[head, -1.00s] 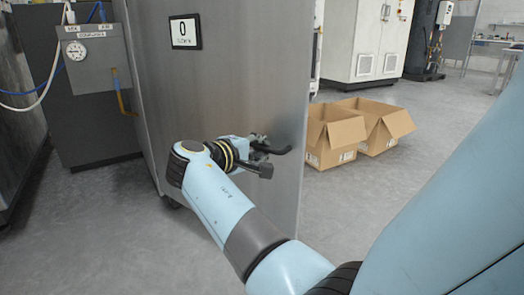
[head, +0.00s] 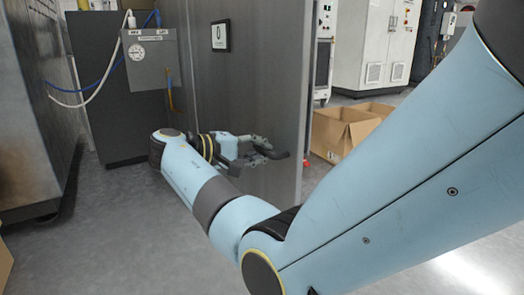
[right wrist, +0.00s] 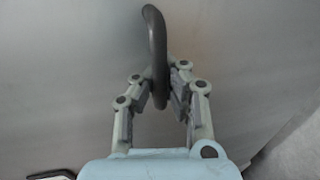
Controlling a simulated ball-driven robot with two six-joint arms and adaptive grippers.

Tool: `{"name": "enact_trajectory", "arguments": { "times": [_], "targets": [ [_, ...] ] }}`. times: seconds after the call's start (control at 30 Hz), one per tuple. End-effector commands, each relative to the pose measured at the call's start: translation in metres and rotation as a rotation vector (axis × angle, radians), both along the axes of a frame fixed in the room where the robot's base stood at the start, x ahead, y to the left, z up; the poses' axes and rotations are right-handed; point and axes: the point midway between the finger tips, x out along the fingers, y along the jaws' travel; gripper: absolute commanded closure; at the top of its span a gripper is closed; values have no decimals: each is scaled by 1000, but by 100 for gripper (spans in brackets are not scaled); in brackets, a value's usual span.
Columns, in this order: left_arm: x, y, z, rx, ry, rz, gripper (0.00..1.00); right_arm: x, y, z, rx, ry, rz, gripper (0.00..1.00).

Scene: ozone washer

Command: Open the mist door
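The mist door (head: 262,75) is a tall grey metal panel in the middle of the head view, seen at a slant, with its free edge on the right. Its dark, curved handle (right wrist: 153,35) stands out from the panel in the right wrist view. My right gripper (head: 258,150) is at the handle, partly hidden by its own wrist in the head view. In the right wrist view, the fingers of my right gripper (right wrist: 160,80) come in on both sides of the handle and appear shut on it. My left gripper is out of view.
A grey box with a gauge (head: 152,62) and hoses stands left of the door. Open cardboard boxes (head: 338,137) lie on the floor beyond the door's right edge. A white cabinet (head: 368,45) stands behind them. The floor at lower left is mostly clear.

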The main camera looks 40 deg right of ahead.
Motion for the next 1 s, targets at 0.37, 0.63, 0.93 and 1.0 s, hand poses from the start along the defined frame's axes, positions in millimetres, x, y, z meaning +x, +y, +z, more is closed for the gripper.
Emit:
{"name": "enact_trajectory", "arguments": {
  "times": [0.37,0.63,0.93,1.0],
  "targets": [
    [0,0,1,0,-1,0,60,2,-1,3,-3,-6,4,82],
    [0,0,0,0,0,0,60,1,0,1,-1,-3,3,64],
    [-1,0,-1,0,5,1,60,3,19,4,3,-2,5,64],
    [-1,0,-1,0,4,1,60,4,31,7,3,-3,6,64]
  ]
}}
